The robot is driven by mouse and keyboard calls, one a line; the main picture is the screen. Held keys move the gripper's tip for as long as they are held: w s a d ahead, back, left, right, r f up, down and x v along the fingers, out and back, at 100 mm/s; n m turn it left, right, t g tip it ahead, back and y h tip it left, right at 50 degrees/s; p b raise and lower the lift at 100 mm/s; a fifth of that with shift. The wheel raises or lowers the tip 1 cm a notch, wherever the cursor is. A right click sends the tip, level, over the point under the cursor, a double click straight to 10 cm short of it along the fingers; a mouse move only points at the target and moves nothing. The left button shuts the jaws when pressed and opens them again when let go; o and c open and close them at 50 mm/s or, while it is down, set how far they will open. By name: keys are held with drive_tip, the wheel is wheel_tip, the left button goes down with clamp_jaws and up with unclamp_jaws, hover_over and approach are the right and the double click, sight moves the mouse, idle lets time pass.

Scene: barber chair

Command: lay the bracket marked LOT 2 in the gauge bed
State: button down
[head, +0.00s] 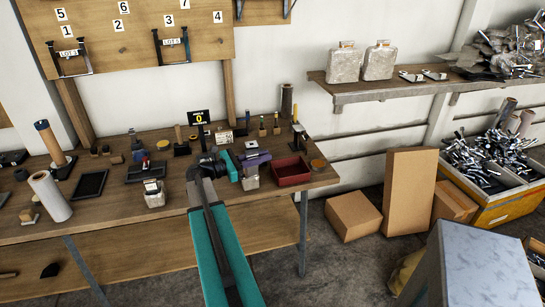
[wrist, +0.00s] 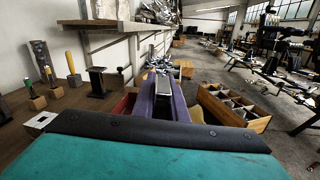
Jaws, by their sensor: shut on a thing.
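My gripper (head: 256,160), with purple fingers, is over the right part of the workbench, just left of a red tray. It also shows in the wrist view (wrist: 163,95), shut on a narrow grey thing (wrist: 163,84) between the fingers. I cannot read a lot mark on it, and the fingers hide much of it. A black bracket labelled LOT 1 (head: 69,53) hangs on the wall board at left; another labelled bracket (head: 170,42) hangs under number 3. I cannot tell which fixture is the gauge bed.
The red tray (head: 291,171) is close beside my gripper. A flat black tray (head: 90,185), a dark tray (head: 147,171), a grey block (head: 154,194) and a pale roll (head: 49,196) occupy the workbench (head: 110,220). Small posts stand along its back. Cardboard boxes (head: 409,190) stand right.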

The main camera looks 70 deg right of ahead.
drive_tip(key=w+a+f+n+t+h, duration=0.1)
drive_tip(key=w+a+n+t+h, duration=0.7)
drive_tip(key=w+a, duration=1.95)
drive_tip(key=w+a+n+t+y, duration=0.2)
drive_tip(key=a+t, duration=0.5)
drive_tip(key=a, duration=1.1)
drive_tip(key=w+a+n+t+y, duration=0.3)
drive_tip(key=a+n+t+y, duration=0.2)
drive_tip(key=a, duration=1.3)
drive_tip(key=t, duration=0.3)
drive_tip(key=shift+w+a+f+n, duration=0.2)
drive_tip(key=shift+f+n, duration=0.15)
drive_tip(key=shift+n, duration=0.05)
